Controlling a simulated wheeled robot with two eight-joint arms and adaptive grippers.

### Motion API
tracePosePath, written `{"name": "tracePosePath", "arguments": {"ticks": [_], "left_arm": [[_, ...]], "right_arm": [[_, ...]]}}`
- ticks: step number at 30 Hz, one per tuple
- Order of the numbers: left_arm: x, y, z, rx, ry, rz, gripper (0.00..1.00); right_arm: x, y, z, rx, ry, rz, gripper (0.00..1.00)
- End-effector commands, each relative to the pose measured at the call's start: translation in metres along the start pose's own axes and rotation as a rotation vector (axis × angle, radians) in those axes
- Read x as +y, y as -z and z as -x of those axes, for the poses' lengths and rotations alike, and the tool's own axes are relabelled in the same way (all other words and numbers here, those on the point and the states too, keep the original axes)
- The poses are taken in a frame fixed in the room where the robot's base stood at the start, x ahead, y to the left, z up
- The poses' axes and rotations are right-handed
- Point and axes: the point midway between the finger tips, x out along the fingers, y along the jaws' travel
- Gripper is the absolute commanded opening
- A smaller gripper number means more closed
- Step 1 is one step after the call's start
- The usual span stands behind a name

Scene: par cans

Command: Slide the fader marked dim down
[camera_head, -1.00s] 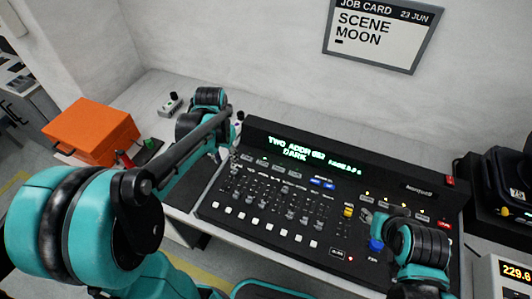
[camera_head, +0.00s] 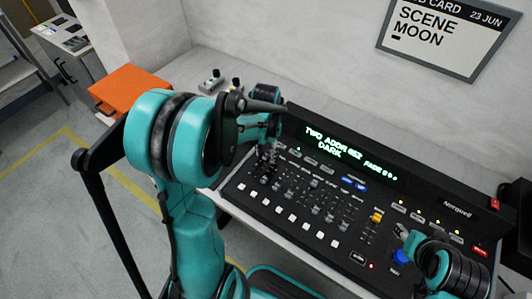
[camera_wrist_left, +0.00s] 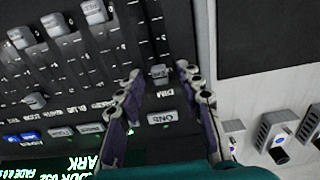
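My left gripper (camera_wrist_left: 159,72) is open, with one fingertip on each side of that cap and gaps between. I cannot tell whether the fingers touch the panel. In the head view my left gripper (camera_head: 265,158) is over the left end of the black lighting console (camera_head: 450,224), and the dim fader is mostly hidden there. My right gripper (camera_head: 405,236) is near the blue knob (camera_head: 400,257); its fingers are too unclear to judge.
Several other faders stand beside the dim one, with a row of white buttons (camera_head: 290,216) nearer me. The ONE button (camera_wrist_left: 160,117) lies close to my left fingers. An orange case (camera_head: 128,88) is at the back left. A job card (camera_head: 437,35) hangs on the wall.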

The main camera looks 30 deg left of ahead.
Motion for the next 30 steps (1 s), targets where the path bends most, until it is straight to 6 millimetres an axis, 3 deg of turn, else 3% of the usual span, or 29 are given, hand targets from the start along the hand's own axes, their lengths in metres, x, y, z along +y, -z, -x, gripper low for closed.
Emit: {"name": "tracePosePath", "arguments": {"ticks": [3,7,14,17,24,30], "left_arm": [[0.0,0.0,0.001,0.0,0.0,0.0,0.34],[0.0,0.0,0.001,0.0,0.0,0.0,0.0],[0.0,-0.002,0.001,0.0,0.0,0.0,0.0],[0.0,-0.015,0.002,0.0,0.0,0.001,0.0],[-0.001,-0.069,0.002,0.0,0.0,0.003,0.0],[0.0,-0.085,0.001,-0.001,0.001,0.0,0.0]], "right_arm": [[0.0,0.0,0.0,0.0,0.0,0.0,0.4],[0.0,0.0,0.0,0.0,0.0,0.0,0.4],[0.0,0.0,0.001,0.0,0.0,0.0,0.4],[0.0,0.002,0.002,0.0,0.0,0.0,0.4],[0.0,0.005,0.007,0.0,0.0,0.0,0.4],[0.0,0.006,0.008,0.0,0.0,0.0,0.4]]}}
